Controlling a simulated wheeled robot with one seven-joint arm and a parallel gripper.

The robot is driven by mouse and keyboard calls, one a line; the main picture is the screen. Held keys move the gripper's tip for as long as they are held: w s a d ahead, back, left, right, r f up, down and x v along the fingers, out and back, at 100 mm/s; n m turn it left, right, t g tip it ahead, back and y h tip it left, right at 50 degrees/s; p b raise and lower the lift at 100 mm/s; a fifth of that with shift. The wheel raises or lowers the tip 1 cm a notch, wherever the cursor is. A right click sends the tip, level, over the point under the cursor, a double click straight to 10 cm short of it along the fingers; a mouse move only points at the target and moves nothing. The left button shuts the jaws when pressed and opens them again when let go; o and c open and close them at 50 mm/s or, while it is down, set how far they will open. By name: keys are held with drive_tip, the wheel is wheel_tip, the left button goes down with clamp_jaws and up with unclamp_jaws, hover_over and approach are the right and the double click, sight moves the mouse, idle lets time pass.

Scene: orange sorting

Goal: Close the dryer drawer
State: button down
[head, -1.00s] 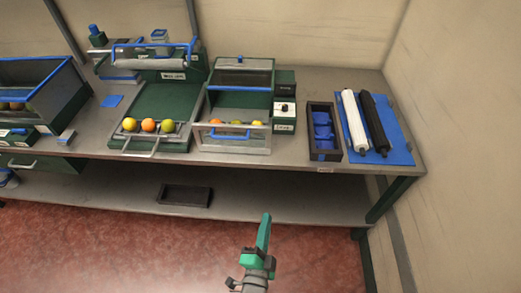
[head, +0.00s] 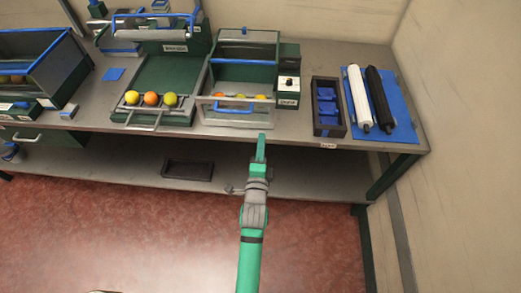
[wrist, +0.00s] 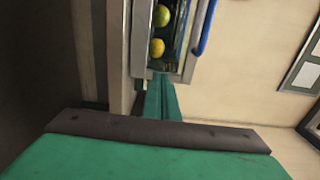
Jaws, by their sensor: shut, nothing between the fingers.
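The dryer (head: 246,46) is a green box on the bench, with a control box (head: 288,88) at its right side. My gripper (head: 262,140) is shut and empty, just in front of and below the drawer's right front corner. In the wrist view my closed fingers (wrist: 162,102) point at the drawer edge, near two yellow-green fruits (wrist: 158,46). Whether they touch the drawer cannot be told.
A green tray (head: 165,72) with three fruits along its front stands to the left. A dark box with blue pieces (head: 328,105) and a blue mat (head: 405,128) with two rollers lie to the right. A dark tray (head: 186,169) sits on the lower shelf.

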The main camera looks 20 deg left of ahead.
sight(264, 117)
drive_tip(key=shift+x, duration=4)
